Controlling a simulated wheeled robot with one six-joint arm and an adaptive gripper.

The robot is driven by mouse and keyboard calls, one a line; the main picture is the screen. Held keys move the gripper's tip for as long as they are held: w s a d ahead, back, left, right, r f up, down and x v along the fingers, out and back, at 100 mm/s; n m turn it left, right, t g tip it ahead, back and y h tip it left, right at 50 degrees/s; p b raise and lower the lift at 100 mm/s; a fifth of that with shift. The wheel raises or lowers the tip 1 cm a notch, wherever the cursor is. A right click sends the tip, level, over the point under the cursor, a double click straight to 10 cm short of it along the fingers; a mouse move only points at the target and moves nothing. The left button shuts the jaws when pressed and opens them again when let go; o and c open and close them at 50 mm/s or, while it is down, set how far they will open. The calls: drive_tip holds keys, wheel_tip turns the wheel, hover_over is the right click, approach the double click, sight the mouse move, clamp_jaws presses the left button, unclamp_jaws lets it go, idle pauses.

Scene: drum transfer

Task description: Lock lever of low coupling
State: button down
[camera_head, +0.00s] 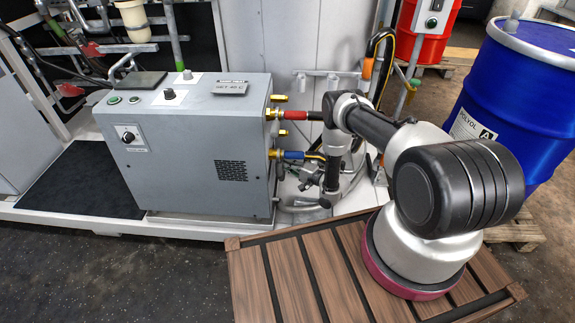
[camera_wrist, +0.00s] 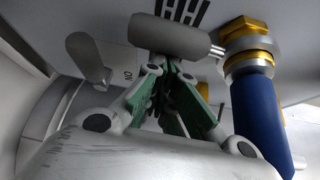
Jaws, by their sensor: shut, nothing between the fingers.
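The low coupling (camera_wrist: 250,48) is brass with a blue sleeve (camera_wrist: 254,112), at the right of the wrist view. In the head view the blue sleeve (camera_head: 294,155) sits low on the grey unit's right side. Its lever seems to be the grey cylindrical handle (camera_wrist: 172,38), joined to the brass by two thin rods. My gripper (camera_wrist: 168,70) has green-sided fingers, shut and empty, with the tips just below the handle in the picture. I cannot tell whether they touch it. In the head view the fingers are hard to make out beside the coupling.
The grey unit (camera_head: 190,150) stands left of my arm. A red-sleeved coupling (camera_head: 293,115) sits above the blue one. Another grey lever or knob (camera_wrist: 88,58) is left of the fingers. Hoses and pipes crowd the space near my wrist. A blue drum (camera_head: 520,90) stands right.

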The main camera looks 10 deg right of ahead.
sight(281, 173)
drive_tip(key=shift+s, duration=0.1)
drive_tip(key=s+m+g, duration=0.1)
drive_tip(key=s+a+m+g, duration=0.1)
drive_tip(key=s+m, duration=0.1)
drive_tip(key=s+m+g+h, duration=0.1)
drive_tip(key=m, duration=0.1)
drive_tip(key=shift+s+a+r, duration=0.1)
drive_tip(key=shift+s+a, duration=0.2)
drive_tip(key=shift+s, duration=0.05)
drive_tip(key=s+a+r+m+g, duration=0.1)
drive_tip(key=s+r+m+g, duration=0.1)
drive_tip(key=s+r, duration=0.2)
drive_tip(key=shift+s+a+r+m+g, duration=0.3)
drive_tip(key=shift+s+r+g, duration=0.05)
drive_tip(key=shift+s+g, duration=0.05)
drive_tip(key=shift+r, duration=0.15)
idle(0.7)
